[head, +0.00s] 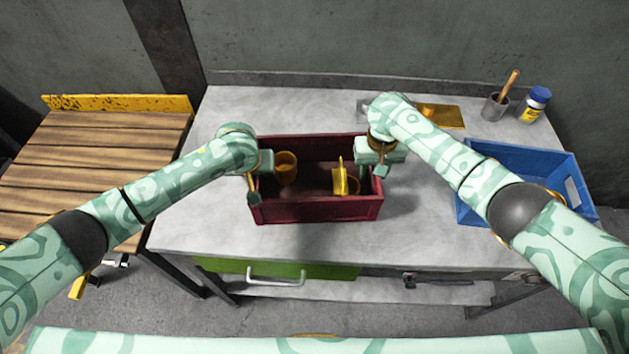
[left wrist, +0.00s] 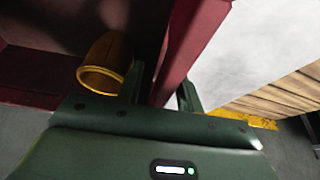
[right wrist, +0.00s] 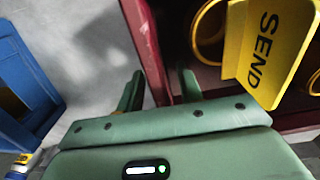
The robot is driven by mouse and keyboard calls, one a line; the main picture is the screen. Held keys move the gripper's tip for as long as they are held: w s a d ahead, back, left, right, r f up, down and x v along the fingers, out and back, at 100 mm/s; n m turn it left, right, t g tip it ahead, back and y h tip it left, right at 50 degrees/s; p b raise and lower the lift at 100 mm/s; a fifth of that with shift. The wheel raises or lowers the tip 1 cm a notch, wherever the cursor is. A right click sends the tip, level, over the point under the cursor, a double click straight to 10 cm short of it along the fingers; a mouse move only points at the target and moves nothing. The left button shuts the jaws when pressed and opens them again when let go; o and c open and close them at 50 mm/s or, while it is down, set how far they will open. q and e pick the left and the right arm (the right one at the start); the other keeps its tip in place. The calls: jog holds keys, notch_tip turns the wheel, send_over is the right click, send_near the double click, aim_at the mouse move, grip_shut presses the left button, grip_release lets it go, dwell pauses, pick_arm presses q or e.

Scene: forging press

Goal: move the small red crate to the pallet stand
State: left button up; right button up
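The small red crate (head: 315,210) sits on the grey workbench. My right gripper (head: 375,165) is at the right end wall (right wrist: 148,50), with one finger on each side and space left between. The pallet stand (head: 95,160) has wooden slats and a yellow back edge, left of the bench.
A blue crate (head: 480,210) stands on the bench's right side, partly behind my right arm. A yellow plate (head: 440,117) lies behind the red crate. The slats look clear.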

pick_arm(q)
jog(key=shift+f, duration=0.15)
pick_arm(e)
jog(key=shift+f, duration=0.15)
pick_arm(q)
grip_shut()
pick_arm(e)
grip_shut()
pick_arm(q)
jog(key=shift+w, duration=0.1)
